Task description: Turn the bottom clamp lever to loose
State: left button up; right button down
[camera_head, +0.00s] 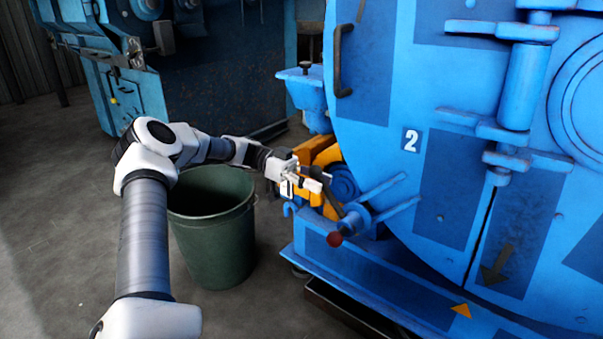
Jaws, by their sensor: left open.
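The bottom clamp (356,218) sits at the lower left edge of the big blue drum door. It has blue spokes and a dark lever that ends in a dark red knob (334,239), pointing down. My left gripper (318,186) is open beside the upper part of the dark lever, in front of the orange bracket (325,158). I cannot tell whether its fingers touch the lever. My right gripper is not in view.
The blue drum door (440,100), marked 2, fills the right side. A green bin (212,235) stands on the floor below my left arm. A blue ledge (375,285) runs under the clamp. Another blue machine (215,75) stands behind. The floor at the lower left is clear.

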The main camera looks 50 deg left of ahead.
pick_arm(q)
jog(key=v, duration=1.1)
